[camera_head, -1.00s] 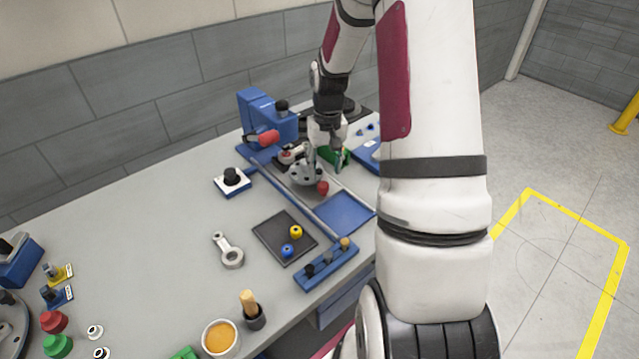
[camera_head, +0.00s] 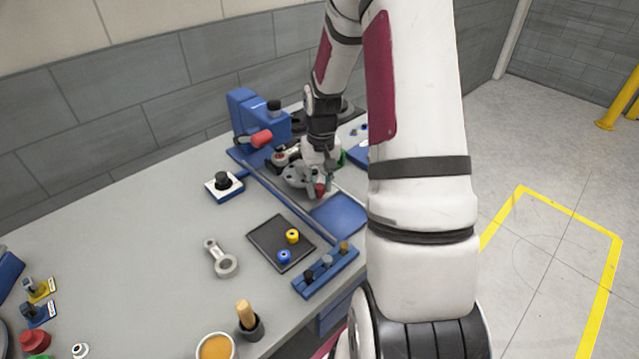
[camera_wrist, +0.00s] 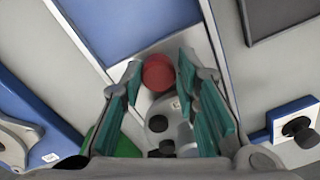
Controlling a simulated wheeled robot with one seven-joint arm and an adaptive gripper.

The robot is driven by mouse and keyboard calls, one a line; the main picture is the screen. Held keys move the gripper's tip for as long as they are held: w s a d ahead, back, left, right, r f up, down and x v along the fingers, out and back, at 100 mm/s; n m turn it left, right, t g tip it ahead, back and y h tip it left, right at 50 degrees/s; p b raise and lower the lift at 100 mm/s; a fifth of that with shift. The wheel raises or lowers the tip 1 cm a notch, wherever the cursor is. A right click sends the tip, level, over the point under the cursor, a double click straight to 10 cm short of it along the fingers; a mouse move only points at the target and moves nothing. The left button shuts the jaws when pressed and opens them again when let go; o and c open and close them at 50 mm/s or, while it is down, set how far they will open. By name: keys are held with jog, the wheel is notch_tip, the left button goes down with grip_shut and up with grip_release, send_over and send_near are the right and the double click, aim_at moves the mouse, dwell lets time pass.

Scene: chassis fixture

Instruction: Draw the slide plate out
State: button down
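A round red knob (camera_head: 320,190) is at the front end of the pale slide plate (camera_wrist: 192,41), which lies between the rails of the blue fixture (camera_head: 338,218). My gripper (camera_head: 316,178) is low over the plate at the knob. In the wrist view the red knob (camera_wrist: 158,72) sits between the two teal-padded fingertips, which are spread. I cannot tell if either pad touches it. Grey round parts show behind the knob between the fingers. My gripper and wrist hide much of the plate in the head view.
A blue stand with a red handle (camera_head: 260,138) rises behind the fixture. A black-knobbed block (camera_head: 223,185) stands left of the rail. A dark tray (camera_head: 281,243) with yellow and blue pieces and a blue peg rack (camera_head: 326,271) lie nearer. The blue fixture bed before the knob is clear.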

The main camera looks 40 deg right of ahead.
jog(key=s+p, duration=0.4)
jog(key=s, duration=0.5)
jog(key=shift+s+d+r+p, duration=0.1)
jog(key=shift+d+p, duration=0.05)
jog(key=shift+p, duration=0.2)
jog(key=shift+s, duration=0.2)
jog(key=c, duration=1.3)
grip_release()
jog(key=shift+d, duration=0.1)
jog(key=shift+w+r, duration=0.1)
jog(key=shift+r, duration=0.25)
notch_tip(320, 180, up, 11)
jog(key=shift+s, duration=0.2)
